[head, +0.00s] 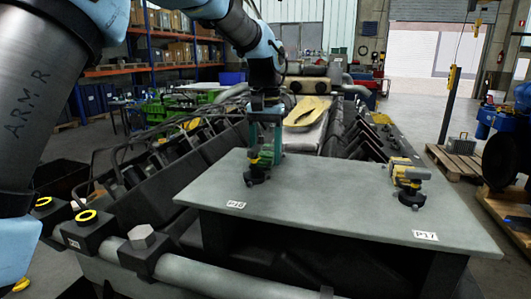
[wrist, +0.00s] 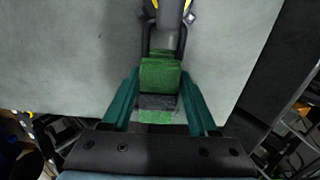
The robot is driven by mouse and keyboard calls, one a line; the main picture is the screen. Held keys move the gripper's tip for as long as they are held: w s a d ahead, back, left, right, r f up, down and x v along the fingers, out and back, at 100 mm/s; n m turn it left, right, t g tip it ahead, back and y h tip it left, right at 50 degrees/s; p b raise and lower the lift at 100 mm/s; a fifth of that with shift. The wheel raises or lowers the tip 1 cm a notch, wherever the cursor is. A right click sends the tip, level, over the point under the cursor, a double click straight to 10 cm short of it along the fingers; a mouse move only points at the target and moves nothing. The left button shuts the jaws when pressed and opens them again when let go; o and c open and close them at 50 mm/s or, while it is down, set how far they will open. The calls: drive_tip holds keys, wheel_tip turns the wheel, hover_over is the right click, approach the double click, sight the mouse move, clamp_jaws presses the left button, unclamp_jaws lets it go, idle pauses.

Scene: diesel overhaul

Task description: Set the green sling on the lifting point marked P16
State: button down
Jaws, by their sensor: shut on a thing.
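My gripper (head: 265,148) is low over the grey plate (head: 320,195), at the lifting point (head: 257,176) beside the label P16 (head: 236,205). In the wrist view my gripper (wrist: 160,76) has its teal fingers on either side of the green sling (wrist: 160,72), a folded strap with a dark band, and is shut on it. The sling's far end meets the black shackle of the yellow-and-black lifting point (wrist: 168,12). I cannot tell whether it is seated there. In the head view the fingers mostly hide the sling.
A second lifting point (head: 410,184) with yellow parts stands at the plate's right, by the label P17 (head: 425,235). Black blocks with yellow rings (head: 86,215) stand at the left front. Dark engine parts (head: 372,140) lie behind the plate. The plate's middle is clear.

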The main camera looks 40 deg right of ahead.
drive_tip(key=shift+c, duration=0.4)
unclamp_jaws()
drive_tip(key=shift+r, duration=0.1)
